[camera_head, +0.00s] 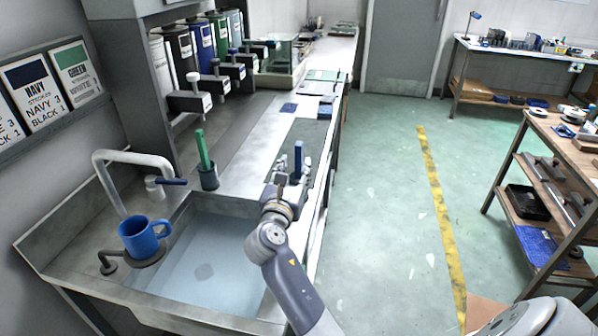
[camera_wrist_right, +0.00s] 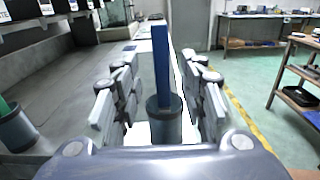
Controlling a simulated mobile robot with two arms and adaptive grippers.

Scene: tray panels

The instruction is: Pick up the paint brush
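A blue upright handle (camera_head: 298,158), which looks like a paint brush, stands at the counter's right edge. In the right wrist view the blue handle (camera_wrist_right: 161,72) rises from a dark grey cup (camera_wrist_right: 164,124). My right gripper (camera_head: 288,180) is around it. In the wrist view the right gripper's fingers (camera_wrist_right: 160,95) are apart, one on each side of the handle and cup, with gaps on both sides. A second brush-like handle, green (camera_head: 202,148), stands in another grey cup (camera_head: 208,177) left of it. The brush ends are hidden. My left gripper is out of view.
A sink (camera_head: 205,262) with water lies left of my right arm, with a blue mug (camera_head: 140,240) on a small stand and a faucet (camera_head: 125,160). Dispensers (camera_head: 200,100) line the wall. Open floor and a shelf (camera_head: 540,185) are to the right.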

